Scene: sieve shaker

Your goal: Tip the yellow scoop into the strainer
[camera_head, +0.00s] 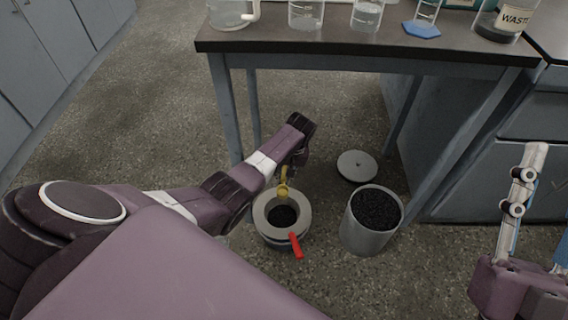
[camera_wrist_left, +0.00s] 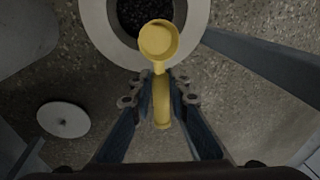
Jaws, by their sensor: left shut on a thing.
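My left gripper (camera_head: 289,172) is shut on the handle of the yellow scoop (camera_head: 282,191). In the left wrist view the gripper (camera_wrist_left: 160,88) has the handle between its fingertips, and the scoop's bowl (camera_wrist_left: 158,40) shows a plain yellow inside with no dark grains visible. I cannot tell whether the bowl touches the rim. My right gripper (camera_head: 522,180) is at the right edge, seen side-on and empty.
A grey bucket (camera_head: 367,237) full of black grains stands right of the strainer. A round grey lid (camera_head: 357,166) lies behind it on the floor. A table (camera_head: 370,54) with glassware and a waste jar (camera_head: 506,20) stands behind; its legs are close. Floor to the left is clear.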

